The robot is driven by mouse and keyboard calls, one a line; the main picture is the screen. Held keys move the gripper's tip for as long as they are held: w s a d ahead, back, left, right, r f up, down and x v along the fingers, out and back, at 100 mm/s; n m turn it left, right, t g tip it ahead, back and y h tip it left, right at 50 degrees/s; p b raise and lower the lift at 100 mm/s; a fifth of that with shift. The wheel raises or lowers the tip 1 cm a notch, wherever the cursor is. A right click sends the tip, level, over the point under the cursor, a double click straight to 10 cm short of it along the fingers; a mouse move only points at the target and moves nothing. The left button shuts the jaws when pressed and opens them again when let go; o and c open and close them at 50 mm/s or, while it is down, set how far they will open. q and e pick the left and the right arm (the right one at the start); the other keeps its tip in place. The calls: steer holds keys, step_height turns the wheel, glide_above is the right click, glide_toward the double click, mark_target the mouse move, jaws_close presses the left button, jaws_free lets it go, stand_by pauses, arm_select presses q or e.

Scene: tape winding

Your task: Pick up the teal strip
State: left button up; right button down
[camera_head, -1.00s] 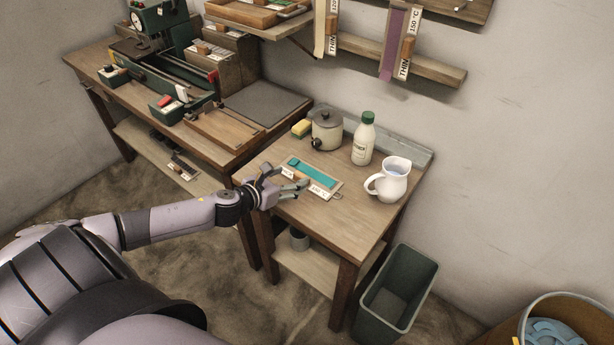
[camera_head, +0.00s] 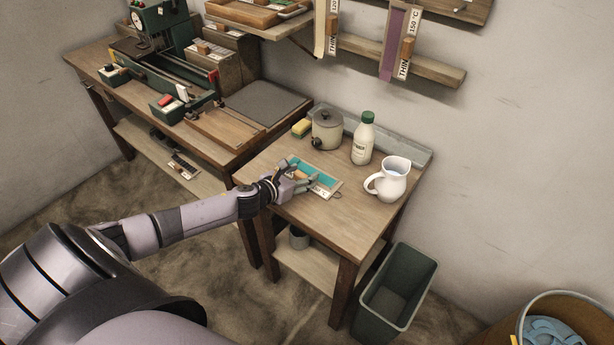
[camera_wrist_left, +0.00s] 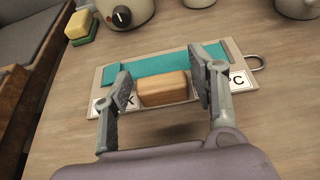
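The teal strip (camera_head: 318,167) lies flat on a light board (camera_head: 334,186) on the small wooden table. It also shows in the left wrist view (camera_wrist_left: 150,66), behind a wooden block (camera_wrist_left: 163,89) on the same board. My left gripper (camera_head: 302,175) is at the board, its fingers open. In the left wrist view the open fingers (camera_wrist_left: 163,88) stand on either side of the wooden block, with a gap at each side. Part of the strip is hidden behind the fingers and block. My right gripper is not in view.
A lidded pot (camera_head: 327,130), a sponge (camera_head: 301,128), a bottle (camera_head: 363,140) and a white jug (camera_head: 391,180) stand behind and right of the board. A bin (camera_head: 396,295) is on the floor. The table's front right is clear.

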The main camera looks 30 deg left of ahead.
arm_select(q)
steer(key=c, duration=0.9)
steer(key=shift+r, duration=0.15)
steer(key=shift+c, duration=0.8)
